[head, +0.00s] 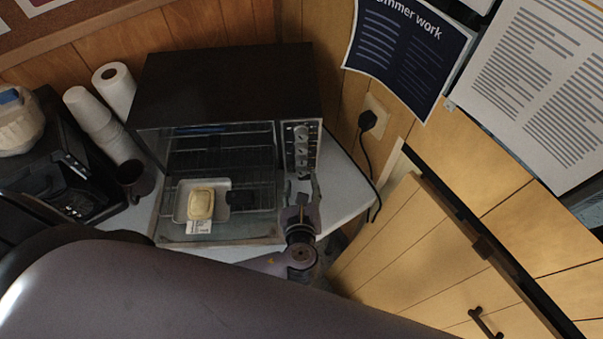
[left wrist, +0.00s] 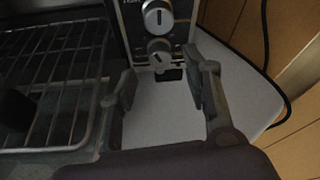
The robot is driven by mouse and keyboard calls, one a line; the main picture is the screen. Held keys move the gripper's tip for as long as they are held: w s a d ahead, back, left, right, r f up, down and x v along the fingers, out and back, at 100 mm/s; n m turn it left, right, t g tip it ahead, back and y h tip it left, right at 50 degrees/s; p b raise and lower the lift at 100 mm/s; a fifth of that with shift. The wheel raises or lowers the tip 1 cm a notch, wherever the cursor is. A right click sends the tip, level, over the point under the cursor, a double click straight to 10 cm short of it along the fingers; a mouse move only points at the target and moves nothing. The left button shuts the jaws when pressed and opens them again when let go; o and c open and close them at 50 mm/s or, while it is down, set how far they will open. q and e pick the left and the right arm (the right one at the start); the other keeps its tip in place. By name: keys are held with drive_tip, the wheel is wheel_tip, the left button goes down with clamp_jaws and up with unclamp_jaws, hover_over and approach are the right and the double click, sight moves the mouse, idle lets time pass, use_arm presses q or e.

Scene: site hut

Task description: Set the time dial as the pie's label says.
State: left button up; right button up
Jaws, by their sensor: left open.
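The toaster oven (head: 230,85) stands on the counter with its front open. The pie (head: 201,204), pale yellow, sits in a light tray (head: 181,206) at the oven's front. Its white label (head: 198,227) is too small to read. The control panel (head: 313,139) on the oven's right bears a column of dials, with an upper dial (left wrist: 157,16) and a lower dial (left wrist: 160,54) in the left wrist view. Which is the time dial I cannot tell. My left gripper (head: 302,184) is open and empty; its fingertips (left wrist: 161,80) are either side of the lower dial, apparently apart from it.
A wire rack (left wrist: 56,80) is left of the gripper. A dark mug (head: 135,180), white cups (head: 100,125), a paper roll (head: 116,88) and a black machine (head: 62,160) stand left of the oven. A power cord (head: 368,160) hangs right. A wooden cabinet (head: 425,260) is at right.

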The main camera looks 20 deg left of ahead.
sight(301, 174)
use_arm(q)
drive_tip(key=shift+x, duration=2.2)
clamp_jaws()
